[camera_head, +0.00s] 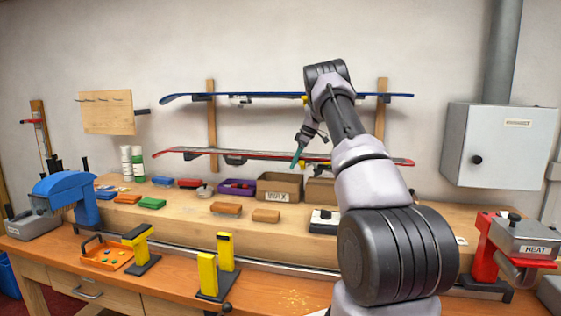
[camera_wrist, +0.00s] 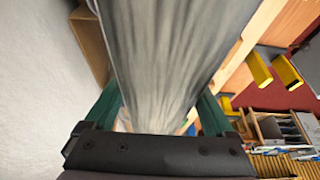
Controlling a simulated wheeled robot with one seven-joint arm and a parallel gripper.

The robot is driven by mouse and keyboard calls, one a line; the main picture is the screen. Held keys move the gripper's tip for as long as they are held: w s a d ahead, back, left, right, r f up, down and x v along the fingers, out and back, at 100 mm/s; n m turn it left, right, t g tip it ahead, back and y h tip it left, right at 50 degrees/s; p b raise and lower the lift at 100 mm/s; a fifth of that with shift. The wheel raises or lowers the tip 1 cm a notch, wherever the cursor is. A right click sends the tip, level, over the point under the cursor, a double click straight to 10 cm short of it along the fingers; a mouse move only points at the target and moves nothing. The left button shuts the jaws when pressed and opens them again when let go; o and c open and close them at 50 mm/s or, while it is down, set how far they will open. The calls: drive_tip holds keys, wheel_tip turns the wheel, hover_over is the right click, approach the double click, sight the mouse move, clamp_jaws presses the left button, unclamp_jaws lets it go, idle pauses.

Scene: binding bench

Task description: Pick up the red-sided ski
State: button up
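The red-sided ski (camera_head: 225,154) hangs flat on the lower wall rack. My gripper (camera_head: 302,150) is beside its middle, in front of the wall, with one green finger showing. In the wrist view a broad grey streaked surface, seemingly a ski (camera_wrist: 175,50), runs down between the two green fingers of my gripper (camera_wrist: 160,112). The fingers stand apart, with a narrow gap showing at the right finger. No red edge shows there, and whether the left finger touches is unclear. My arm hides part of the red-sided ski.
A blue ski (camera_head: 240,97) hangs on the rack above, close over my gripper. Below stand a wax box (camera_head: 279,188), a purple bin (camera_head: 236,187) and several small blocks. Yellow-topped stands (camera_head: 208,275) are on the front bench. A grey cabinet (camera_head: 502,146) is on the right wall.

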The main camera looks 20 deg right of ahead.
drive_tip(key=shift+w+r, duration=0.1)
drive_tip(key=shift+r, duration=0.05)
drive_tip(key=c, duration=0.3)
drive_tip(key=shift+r, duration=0.1)
wheel_tip(320, 180, up, 16)
drive_tip(key=shift+r, duration=0.25)
clamp_jaws()
drive_tip(key=shift+c, duration=1.8)
unclamp_jaws()
drive_tip(key=shift+r, duration=2.1)
clamp_jaws()
